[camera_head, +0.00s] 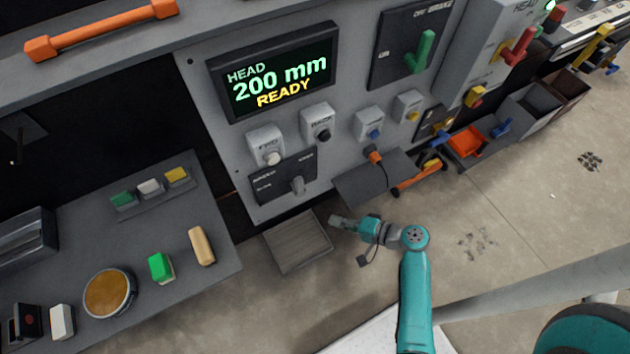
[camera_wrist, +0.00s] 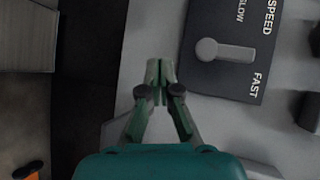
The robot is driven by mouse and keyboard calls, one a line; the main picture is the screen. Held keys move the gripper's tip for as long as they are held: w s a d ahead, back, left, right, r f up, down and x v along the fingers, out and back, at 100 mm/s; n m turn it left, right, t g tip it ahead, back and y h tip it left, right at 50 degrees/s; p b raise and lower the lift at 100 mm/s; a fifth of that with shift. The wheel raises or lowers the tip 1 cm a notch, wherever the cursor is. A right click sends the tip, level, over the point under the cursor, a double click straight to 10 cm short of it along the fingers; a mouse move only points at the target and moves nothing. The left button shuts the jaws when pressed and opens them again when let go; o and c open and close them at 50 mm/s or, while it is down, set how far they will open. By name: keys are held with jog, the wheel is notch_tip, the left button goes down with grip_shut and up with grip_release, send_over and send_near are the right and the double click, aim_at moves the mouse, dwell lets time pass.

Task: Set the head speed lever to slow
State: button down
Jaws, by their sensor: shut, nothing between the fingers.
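The speed lever (camera_head: 298,185) is a light grey handle on a dark plate (camera_head: 268,188) low on the control panel. In the wrist view the lever (camera_wrist: 225,50) has a rounded end at the left and a bar running right, and lies between the SLOW and FAST labels on its plate (camera_wrist: 215,80). My gripper (camera_head: 336,222) is below and right of the lever in the head view. In the wrist view my gripper (camera_wrist: 159,72) is shut and empty, its fingertips left of the plate and apart from the lever.
The display (camera_head: 275,75) reads HEAD 200 mm READY. Several switch boxes sit above the plate, one with a white button (camera_head: 267,147). A dark shelf (camera_head: 375,178) juts out right of the plate. A grey step (camera_head: 298,243) stands below the panel.

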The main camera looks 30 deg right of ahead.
aim_at(297, 184)
jog(key=w+d+r+n+t+y, duration=0.1)
jog(key=w+d+r+y, duration=0.2)
jog(key=d+r, duration=0.5)
jog(key=shift+w+d+r+n+y, duration=0.2)
jog(key=shift+d+r+n+y, duration=0.2)
jog(key=shift+d+y, duration=0.3)
jog(key=s+a+x, duration=0.2)
jog(key=x, duration=1.1)
jog(key=shift+w+r, duration=0.1)
jog(key=shift+r, duration=0.05)
